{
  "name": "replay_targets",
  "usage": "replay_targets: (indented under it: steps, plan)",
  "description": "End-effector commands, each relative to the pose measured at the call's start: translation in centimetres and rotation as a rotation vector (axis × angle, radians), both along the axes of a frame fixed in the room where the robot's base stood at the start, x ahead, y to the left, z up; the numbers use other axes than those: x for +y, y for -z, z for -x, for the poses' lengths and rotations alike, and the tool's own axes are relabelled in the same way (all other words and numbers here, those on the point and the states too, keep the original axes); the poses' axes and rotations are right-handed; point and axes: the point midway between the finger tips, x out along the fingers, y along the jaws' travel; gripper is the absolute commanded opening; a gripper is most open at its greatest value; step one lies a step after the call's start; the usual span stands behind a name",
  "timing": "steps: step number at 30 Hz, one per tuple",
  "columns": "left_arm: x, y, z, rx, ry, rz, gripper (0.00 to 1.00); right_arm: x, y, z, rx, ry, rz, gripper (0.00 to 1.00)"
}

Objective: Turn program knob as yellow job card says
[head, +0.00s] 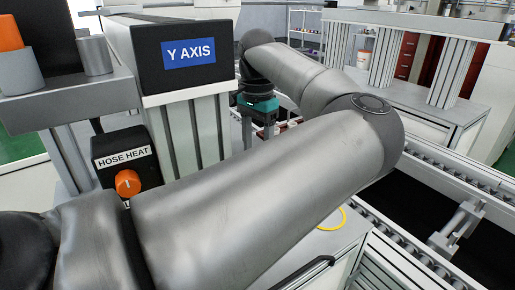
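An orange knob (128,182) with a pale pointer mark sits on a black box labelled HOSE HEAT (121,157) at the lower left. No knob labelled as a program knob and no yellow job card shows in this view. My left arm comes in from the left and crosses the middle. It bends back toward a teal and dark wrist, where my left gripper (262,125) points down beside the Y AXIS box. Its fingertips are largely hidden behind my forearm, so its opening is unclear. My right gripper is not in view.
A black-fronted box with a blue Y AXIS sign (188,53) stands at the upper left on a pale frame. A roller conveyor (425,180) runs along the right. A yellow loop (333,218) lies partly behind my forearm. A white bench (415,108) stands behind.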

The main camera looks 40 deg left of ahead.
Motion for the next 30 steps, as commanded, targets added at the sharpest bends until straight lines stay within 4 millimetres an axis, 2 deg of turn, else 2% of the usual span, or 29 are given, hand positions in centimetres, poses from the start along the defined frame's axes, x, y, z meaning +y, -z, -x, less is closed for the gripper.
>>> replay_targets:
  steps: [2,17,30]
  plan:
    - [-0.01,-0.01,-0.01,0.000,0.000,0.000,0.58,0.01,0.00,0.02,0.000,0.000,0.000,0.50]
    - [0.00,-0.04,-0.01,0.000,0.000,0.000,0.02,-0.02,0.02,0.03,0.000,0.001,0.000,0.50]
    - [0.01,-0.06,-0.01,0.000,0.011,0.000,0.00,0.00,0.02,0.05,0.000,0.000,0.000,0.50]
